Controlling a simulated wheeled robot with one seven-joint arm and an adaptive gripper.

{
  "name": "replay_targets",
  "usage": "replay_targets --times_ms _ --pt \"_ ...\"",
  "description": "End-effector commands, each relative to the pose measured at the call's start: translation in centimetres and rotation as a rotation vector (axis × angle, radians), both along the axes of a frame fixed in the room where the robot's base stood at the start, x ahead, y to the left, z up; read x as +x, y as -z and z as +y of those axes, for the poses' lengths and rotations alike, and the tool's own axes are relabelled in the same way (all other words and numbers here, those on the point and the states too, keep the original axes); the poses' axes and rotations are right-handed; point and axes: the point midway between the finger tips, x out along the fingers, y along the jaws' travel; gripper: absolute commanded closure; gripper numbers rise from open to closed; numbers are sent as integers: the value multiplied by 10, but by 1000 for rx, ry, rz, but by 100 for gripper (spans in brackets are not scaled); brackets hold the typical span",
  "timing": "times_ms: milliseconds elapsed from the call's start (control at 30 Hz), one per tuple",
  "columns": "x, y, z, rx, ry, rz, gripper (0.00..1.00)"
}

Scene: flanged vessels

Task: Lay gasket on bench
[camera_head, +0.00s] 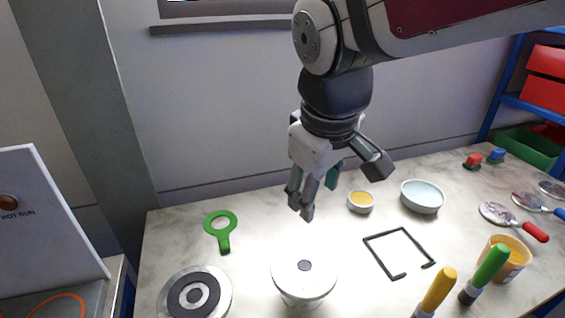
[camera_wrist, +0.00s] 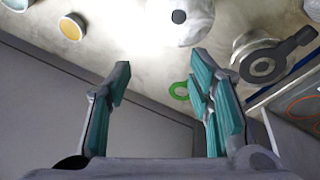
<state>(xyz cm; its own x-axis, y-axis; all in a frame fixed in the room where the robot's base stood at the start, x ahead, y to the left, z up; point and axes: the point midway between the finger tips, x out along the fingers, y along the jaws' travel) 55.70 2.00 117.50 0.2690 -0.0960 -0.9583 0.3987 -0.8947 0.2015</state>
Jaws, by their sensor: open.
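A green ring with a tab (camera_head: 220,228), shaped like a gasket, lies flat on the bench (camera_head: 175,243) at the left; in the wrist view its ring (camera_wrist: 178,90) shows partly behind a finger. A dark ring (camera_head: 177,297) lies on the round grey flanged vessel (camera_head: 223,296) at the front left; in the wrist view this dark ring (camera_wrist: 265,65) shows a tab. I cannot tell which ring is meant. My gripper (camera_head: 340,186) is open and empty, well above the bench near the back wall; its teal-padded fingers (camera_wrist: 160,68) are apart.
A white-lidded vessel (camera_head: 304,283) stands front centre. A yellow-filled bowl (camera_head: 361,203), a pale blue bowl (camera_head: 422,197) and a dark square frame (camera_head: 381,253) are right of it. Brushes and an orange tub (camera_head: 518,262) crowd the right. Bare bench lies behind the white-lidded vessel.

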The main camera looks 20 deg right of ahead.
Motion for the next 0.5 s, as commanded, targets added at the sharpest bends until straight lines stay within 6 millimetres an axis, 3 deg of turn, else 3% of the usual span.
replay_targets --times_ms 33,200,333,500 --pt "-17 -3 -6 29 67 -32 52" --pt "-60 -1 -19 140 266 -105 52" --pt "-79 4 -23 201 357 -134 52" --pt "-87 7 -24 231 399 -146 52"
